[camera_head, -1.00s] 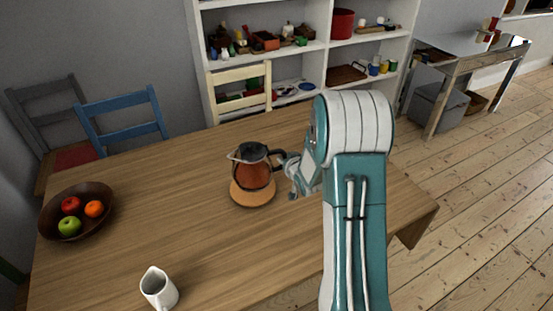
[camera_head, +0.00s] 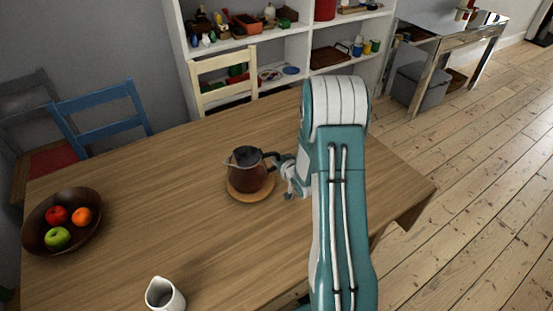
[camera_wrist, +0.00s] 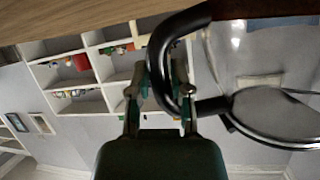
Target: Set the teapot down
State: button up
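The teapot (camera_head: 247,172) is a glass pot with dark brown tea and a black rim and handle. It is upright over a round wooden trivet (camera_head: 238,195) on the table; its base looks at or very near the trivet, and I cannot tell whether they touch. My gripper (camera_head: 288,172) is at the right of the pot, at its handle. In the wrist view, the black handle (camera_wrist: 157,60) passes between the two fingers of my gripper (camera_wrist: 162,75), which look closed around it. The glass body (camera_wrist: 240,55) fills the upper right there.
A dark bowl (camera_head: 33,238) of fruit stands at the table's left, and a white pitcher (camera_head: 173,301) at the front edge. A blue chair (camera_head: 105,110) and a cream chair (camera_head: 226,80) stand behind the table (camera_head: 150,200). Wood around the trivet is clear.

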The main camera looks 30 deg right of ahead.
jog(key=o, duration=0.4)
jog(key=shift+d, duration=0.25)
jog(key=shift+c, duration=0.2)
jog(key=shift+d, duration=0.3)
jog(key=shift+s+a+r, duration=0.1)
jog(key=shift+s+a, duration=0.05)
jog(key=shift+a, duration=0.15)
jog(key=d+v, duration=0.1)
jog(key=v, duration=0.9)
jog(key=s+a+r+n+g+h, duration=0.1)
jog(key=s+a+r+g, duration=0.1)
jog(key=a+r, duration=0.4)
jog(key=s+a+r+g+h, duration=0.1)
jog(key=s+a+r+g, duration=0.15)
jog(key=r, duration=0.65)
jog(key=s+a+r+g+y, duration=0.1)
jog(key=s+a+r, duration=0.2)
jog(key=s+a, duration=0.3)
jog(key=s+a+r+n+g+y, duration=0.1)
jog(key=s+a+r, duration=0.3)
jog(key=s, duration=0.6)
jog(key=shift+s+a+r+n+g+y, duration=0.3)
jog(key=shift+a+g+y, duration=0.35)
jog(key=shift+a, duration=0.6)
